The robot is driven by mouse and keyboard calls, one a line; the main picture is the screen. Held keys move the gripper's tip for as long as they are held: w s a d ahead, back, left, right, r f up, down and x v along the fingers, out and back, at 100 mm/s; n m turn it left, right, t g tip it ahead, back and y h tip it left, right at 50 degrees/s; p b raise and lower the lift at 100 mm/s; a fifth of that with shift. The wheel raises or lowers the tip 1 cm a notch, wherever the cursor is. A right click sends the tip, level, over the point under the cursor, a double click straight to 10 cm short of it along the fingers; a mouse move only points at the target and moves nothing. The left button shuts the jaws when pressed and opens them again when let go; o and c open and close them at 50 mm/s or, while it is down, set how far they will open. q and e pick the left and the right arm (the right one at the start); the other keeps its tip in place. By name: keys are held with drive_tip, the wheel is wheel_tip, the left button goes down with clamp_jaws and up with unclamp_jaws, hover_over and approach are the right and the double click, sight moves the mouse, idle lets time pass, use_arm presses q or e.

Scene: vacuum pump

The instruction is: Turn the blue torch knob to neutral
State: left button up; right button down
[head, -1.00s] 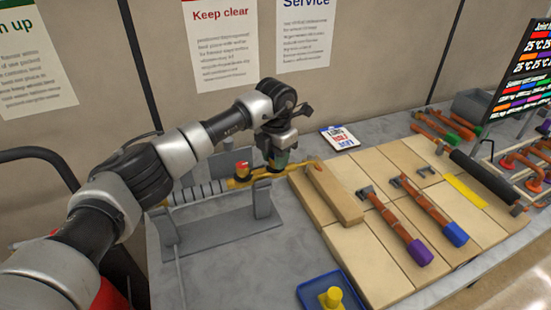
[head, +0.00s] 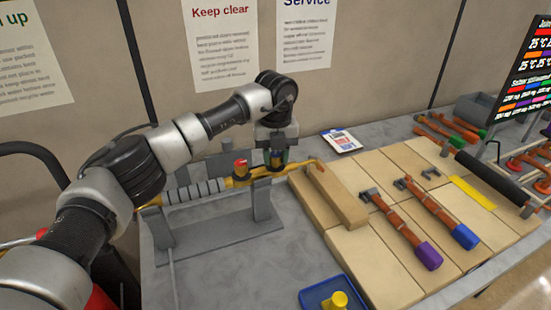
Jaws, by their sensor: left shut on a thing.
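The torch (head: 262,173) is a yellow brass body with a grey ribbed handle (head: 197,191), lying across a grey stand (head: 262,199). Its red knob (head: 241,167) stands up to the left of my left gripper. My left gripper (head: 277,164) points down over the torch and is shut on the blue torch knob (head: 277,158), of which only a little shows between the fingers. The knob's exact angle cannot be told. My right gripper is not in view.
Light tan blocks (head: 370,262) cover the bench to the right, with one raised block (head: 335,194) under the torch tip. Copper pipe pieces with a purple end (head: 428,256) and a blue end (head: 465,237) lie there. A blue tray (head: 318,293) sits in front.

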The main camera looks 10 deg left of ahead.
sight(276, 154)
use_arm(q)
drive_tip(key=n+b, duration=0.1)
drive_tip(key=n, duration=0.4)
drive_tip(key=shift+n+b, duration=0.3)
drive_tip(key=shift+n, duration=0.1)
idle(0.3)
drive_tip(key=o, duration=0.9)
drive_tip(key=shift+o, duration=0.2)
wheel_tip(276, 154, up, 11)
drive_tip(key=b, duration=0.2)
drive_tip(key=shift+f, duration=0.1)
